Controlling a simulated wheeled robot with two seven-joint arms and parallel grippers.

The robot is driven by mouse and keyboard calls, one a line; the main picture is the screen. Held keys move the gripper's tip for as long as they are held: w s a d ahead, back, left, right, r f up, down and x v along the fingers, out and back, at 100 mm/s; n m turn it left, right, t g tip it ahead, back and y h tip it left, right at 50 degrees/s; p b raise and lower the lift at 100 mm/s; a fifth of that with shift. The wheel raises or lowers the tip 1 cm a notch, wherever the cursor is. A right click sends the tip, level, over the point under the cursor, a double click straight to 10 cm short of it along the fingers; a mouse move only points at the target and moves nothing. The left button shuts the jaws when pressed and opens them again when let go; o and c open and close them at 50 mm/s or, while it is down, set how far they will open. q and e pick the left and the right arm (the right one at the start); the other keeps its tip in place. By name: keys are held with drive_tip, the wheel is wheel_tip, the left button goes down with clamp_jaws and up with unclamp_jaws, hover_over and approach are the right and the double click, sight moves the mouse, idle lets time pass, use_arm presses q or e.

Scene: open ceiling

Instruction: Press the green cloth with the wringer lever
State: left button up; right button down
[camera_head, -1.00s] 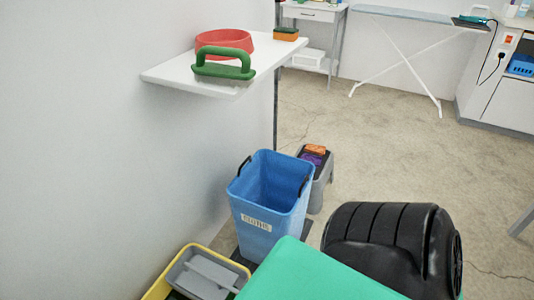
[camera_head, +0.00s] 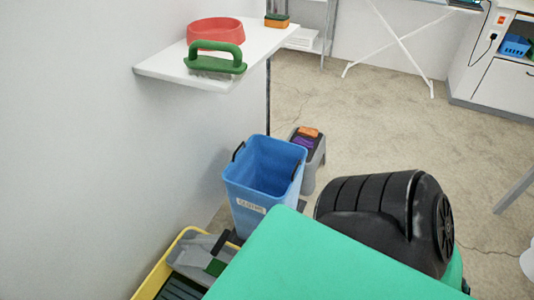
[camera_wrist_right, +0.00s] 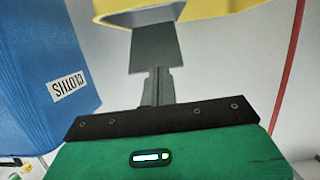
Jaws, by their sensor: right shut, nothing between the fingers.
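The yellow bucket (camera_head: 148,285) with its grey wringer (camera_head: 190,262) stands at the lower left of the head view, cut by the picture edge. A dark green patch (camera_head: 215,267) shows beside the wringer; I cannot tell whether it is the cloth or part of my gripper. In the right wrist view my right gripper (camera_wrist_right: 158,72) is shut and empty, its fingers pointing up the picture. A flat grey plate (camera_wrist_right: 152,48), perhaps the lever, lies just past the fingertips, below the yellow bucket (camera_wrist_right: 170,12). I cannot tell whether they touch. My left gripper is out of view.
A blue bin (camera_head: 262,180) stands close behind the bucket, and shows at left in the wrist view (camera_wrist_right: 45,60). A wall shelf (camera_head: 165,72) holds a red bowl (camera_head: 215,31) and a green-handled brush (camera_head: 215,58). A grey stool-like box (camera_head: 308,170) stands behind the bin.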

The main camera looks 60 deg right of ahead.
drive_tip(key=shift+v, duration=1)
